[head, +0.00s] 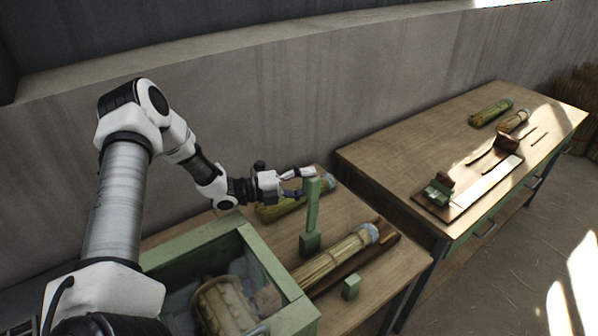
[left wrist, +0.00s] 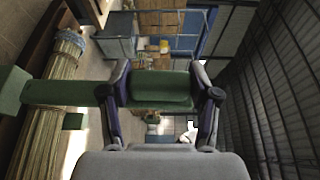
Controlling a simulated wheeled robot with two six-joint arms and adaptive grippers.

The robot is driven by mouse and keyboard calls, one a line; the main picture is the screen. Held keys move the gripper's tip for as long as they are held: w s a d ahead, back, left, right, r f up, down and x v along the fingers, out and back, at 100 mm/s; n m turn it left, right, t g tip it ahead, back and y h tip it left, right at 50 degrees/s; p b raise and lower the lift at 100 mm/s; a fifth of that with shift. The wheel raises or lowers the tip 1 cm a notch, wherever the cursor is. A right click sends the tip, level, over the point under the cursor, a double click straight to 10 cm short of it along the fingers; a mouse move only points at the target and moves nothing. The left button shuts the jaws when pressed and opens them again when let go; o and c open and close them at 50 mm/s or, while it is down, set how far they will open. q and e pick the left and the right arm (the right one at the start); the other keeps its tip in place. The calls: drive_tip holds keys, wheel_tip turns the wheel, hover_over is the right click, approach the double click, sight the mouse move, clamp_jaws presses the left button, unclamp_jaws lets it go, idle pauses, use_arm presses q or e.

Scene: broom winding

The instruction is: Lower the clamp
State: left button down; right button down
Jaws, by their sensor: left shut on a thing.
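The clamp is a green bar (head: 312,210) that stands upright on a green block (head: 310,243) on the near workbench. My left gripper (head: 307,182) is shut on the clamp's upper end. In the left wrist view the green bar (left wrist: 60,92) runs across between the two fingers of the gripper (left wrist: 161,88). A straw bundle (head: 335,260) with a pale bound end lies in front of the clamp's base, along a dark wooden strip. The bundle also shows in the left wrist view (left wrist: 45,125). The raised bar is clear of it. My right gripper is not in view.
A small green block (head: 351,287) stands in front of the bundle. A green box (head: 190,245) with a rolled straw piece inside stands at the left. Another bundle (head: 280,207) lies behind the clamp. A second workbench (head: 400,150) with tools and bundles stands to the right.

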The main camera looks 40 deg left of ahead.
use_arm(q)
drive_tip(key=shift+s+d+m+g+y+p, duration=0.2)
drive_tip(key=shift+d+m, duration=0.3)
drive_tip(key=shift+d, duration=0.35)
drive_tip(key=shift+s+d+m+g+y+p, duration=0.15)
drive_tip(key=shift+s+d+m+y, duration=0.15)
drive_tip(key=shift+d+m, duration=0.35)
drive_tip(key=shift+s+d+m+g+y+p, duration=0.1)
drive_tip(key=shift+s+d+m+y+p, duration=0.2)
drive_tip(key=shift+d, duration=0.7)
drive_tip(key=shift+c, duration=1.2)
unclamp_jaws()
drive_tip(key=shift+w, duration=0.15)
approach(319, 195)
drive_tip(key=d+r, duration=0.1)
drive_tip(key=d, duration=0.1)
drive_tip(key=shift+w+d, duration=0.15)
drive_tip(key=shift+w, duration=0.15)
